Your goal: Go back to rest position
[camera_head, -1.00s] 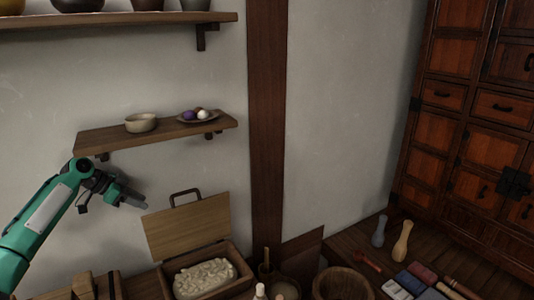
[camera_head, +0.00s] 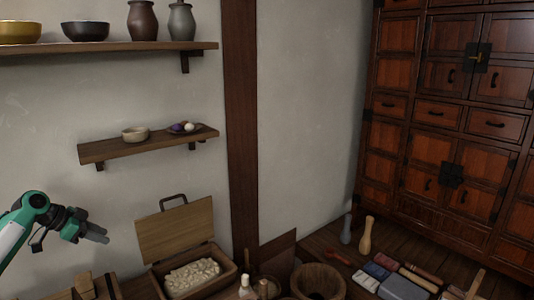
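My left gripper (camera_head: 94,233) is at the lower left, on a green and white arm. It is in free air below the small wall shelf (camera_head: 140,149) and left of the open wooden box (camera_head: 232,272). Nothing shows in it. Its fingers are seen from the side, so their gap does not show. My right gripper is not in view.
The box's raised lid (camera_head: 175,231) stands close right of my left gripper. The small shelf bears a bowl (camera_head: 135,133) and a plate (camera_head: 183,130). A bucket (camera_head: 318,282), two bottle-like vases (camera_head: 366,236) and a cabinet (camera_head: 450,120) are to the right.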

